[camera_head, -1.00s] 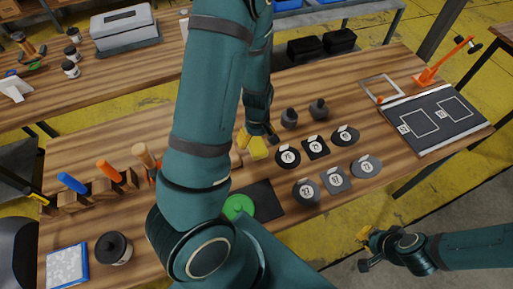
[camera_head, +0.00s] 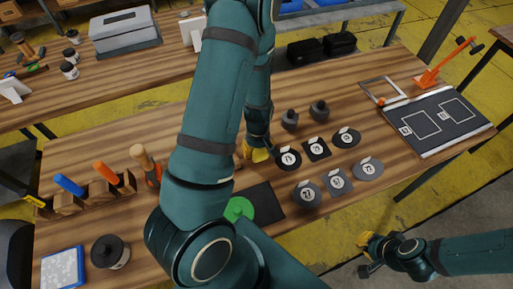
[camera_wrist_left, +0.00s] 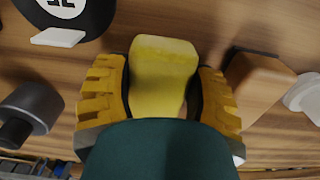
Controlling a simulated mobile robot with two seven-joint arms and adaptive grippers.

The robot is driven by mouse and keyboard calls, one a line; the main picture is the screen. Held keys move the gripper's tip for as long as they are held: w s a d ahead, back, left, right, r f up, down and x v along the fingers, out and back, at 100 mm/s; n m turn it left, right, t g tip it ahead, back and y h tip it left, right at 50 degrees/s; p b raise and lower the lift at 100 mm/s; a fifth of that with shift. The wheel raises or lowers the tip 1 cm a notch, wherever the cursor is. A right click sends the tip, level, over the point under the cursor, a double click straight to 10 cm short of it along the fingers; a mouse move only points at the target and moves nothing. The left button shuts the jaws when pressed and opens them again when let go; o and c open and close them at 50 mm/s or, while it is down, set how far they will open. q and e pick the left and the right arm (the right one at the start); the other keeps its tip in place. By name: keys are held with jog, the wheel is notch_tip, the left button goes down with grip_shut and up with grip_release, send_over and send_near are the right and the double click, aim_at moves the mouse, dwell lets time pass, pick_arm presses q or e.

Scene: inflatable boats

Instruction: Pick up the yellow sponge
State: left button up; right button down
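The yellow sponge (camera_wrist_left: 163,70) is a soft-edged block standing between the two yellow-padded fingers of my left gripper (camera_wrist_left: 163,95) in the left wrist view. One finger is on each side of it with a narrow dark gap, and I see no clear squeeze on it. The sponge's lower part is hidden behind my dark green gripper body. In the head view my left gripper (camera_head: 257,153) is down at the wooden table, and the sponge is mostly hidden there. My right gripper (camera_head: 377,250) hangs beyond the table's front edge, away from the sponge; its opening is unclear.
Black numbered discs and squares (camera_head: 317,148) lie just right of my left gripper. Two dark knobbed weights (camera_head: 290,119) stand behind. A wooden block (camera_wrist_left: 257,85) is close beside one finger. A green disc (camera_head: 238,209) on a dark mat (camera_head: 268,205) lies in front.

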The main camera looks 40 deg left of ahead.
pick_arm(q)
jog(key=shift+r, duration=0.1)
notch_tip(320, 180, up, 10)
jog(key=p, duration=0.3)
dwell(0.3)
jog(key=o, duration=0.4)
jog(key=c, duration=0.5)
jog(key=shift+d, duration=0.1)
